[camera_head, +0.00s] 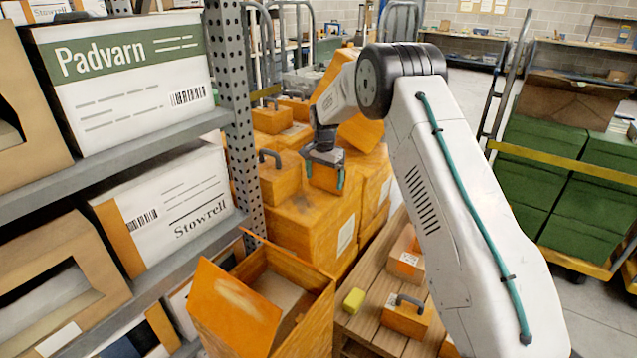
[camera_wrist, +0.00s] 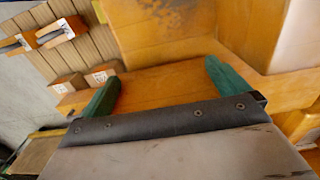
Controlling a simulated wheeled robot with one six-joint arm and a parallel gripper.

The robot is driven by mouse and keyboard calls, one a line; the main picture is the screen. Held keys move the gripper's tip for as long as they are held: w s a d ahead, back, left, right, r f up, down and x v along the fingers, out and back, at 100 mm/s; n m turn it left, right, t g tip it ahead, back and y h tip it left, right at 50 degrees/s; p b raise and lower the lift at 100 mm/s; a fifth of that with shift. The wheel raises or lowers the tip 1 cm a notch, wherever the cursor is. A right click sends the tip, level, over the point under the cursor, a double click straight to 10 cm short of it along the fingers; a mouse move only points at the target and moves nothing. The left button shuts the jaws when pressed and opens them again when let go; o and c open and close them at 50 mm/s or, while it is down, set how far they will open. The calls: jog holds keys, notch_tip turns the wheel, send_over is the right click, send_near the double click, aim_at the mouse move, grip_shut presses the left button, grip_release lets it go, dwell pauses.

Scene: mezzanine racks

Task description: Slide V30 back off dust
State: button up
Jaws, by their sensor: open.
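No label reading V30 is legible in either view, so I cannot tell which box it is. My gripper (camera_head: 325,178) points down over the stacked orange boxes at centre, with a small orange box (camera_head: 326,174) between or just behind its fingers. In the wrist view the green fingers of my gripper (camera_wrist: 168,85) are spread wide, with an orange surface (camera_wrist: 165,95) between them; contact cannot be told. A dark brown dusty patch (camera_wrist: 178,14) marks an orange face beyond the fingers. Another small orange box with a dark handle (camera_head: 280,176) stands left of my gripper.
A large orange carton (camera_head: 312,225) lies below my gripper. An open carton (camera_head: 262,305) stands in front. A wooden pallet (camera_head: 372,325) holds handled boxes (camera_head: 405,316) and a yellow block (camera_head: 354,301). A rack post (camera_head: 232,90) borders the left; a cart with green crates (camera_head: 575,190) stands right.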

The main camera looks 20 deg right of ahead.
jog(key=shift+s+a, duration=0.1)
jog(key=shift+s+a, duration=0.75)
jog(key=shift+a, duration=0.35)
notch_tip(320, 180, up, 13)
dwell(0.4)
dwell(0.3)
